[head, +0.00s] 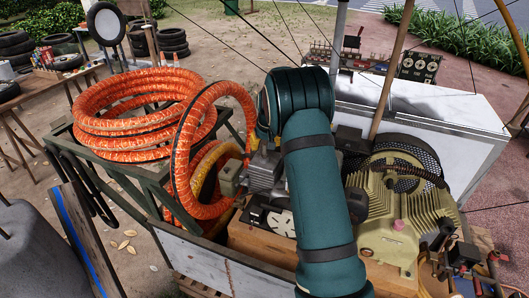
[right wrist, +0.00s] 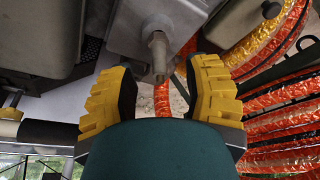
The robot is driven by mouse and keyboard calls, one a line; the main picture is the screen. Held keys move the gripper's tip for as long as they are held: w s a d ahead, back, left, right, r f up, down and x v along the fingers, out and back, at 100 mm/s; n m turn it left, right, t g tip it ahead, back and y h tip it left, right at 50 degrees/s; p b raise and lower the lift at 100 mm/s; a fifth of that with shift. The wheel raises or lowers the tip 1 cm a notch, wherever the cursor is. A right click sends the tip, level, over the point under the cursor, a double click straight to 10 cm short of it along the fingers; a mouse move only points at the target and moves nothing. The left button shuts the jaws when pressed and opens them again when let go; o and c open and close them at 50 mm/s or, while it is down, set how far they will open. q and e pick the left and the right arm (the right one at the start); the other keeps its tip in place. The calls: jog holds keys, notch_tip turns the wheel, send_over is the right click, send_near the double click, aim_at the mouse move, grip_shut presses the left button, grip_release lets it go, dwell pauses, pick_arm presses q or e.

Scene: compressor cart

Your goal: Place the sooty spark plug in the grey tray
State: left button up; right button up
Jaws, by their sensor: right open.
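My right gripper (right wrist: 158,78) shows in the right wrist view with its two yellow ridged fingers spread wide and nothing held. Between and beyond the fingertips a small grey metal fitting (right wrist: 158,50) sticks out of a grey metal block (right wrist: 150,20); I cannot tell whether it is a spark plug. The gap between fitting and fingers is hard to judge. I cannot make out the sooty spark plug or the grey tray for certain. My left gripper is not in view.
A coiled orange hose (head: 130,105) lies on a green metal frame at the left. A beige finned compressor (head: 400,235) stands right of my arm, with a white-topped box (head: 440,110) behind. A wooden crate (head: 255,250) is below. The surroundings are crowded.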

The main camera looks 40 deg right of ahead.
aim_at(265, 143)
jog(key=shift+x, duration=1.5)
grip_shut()
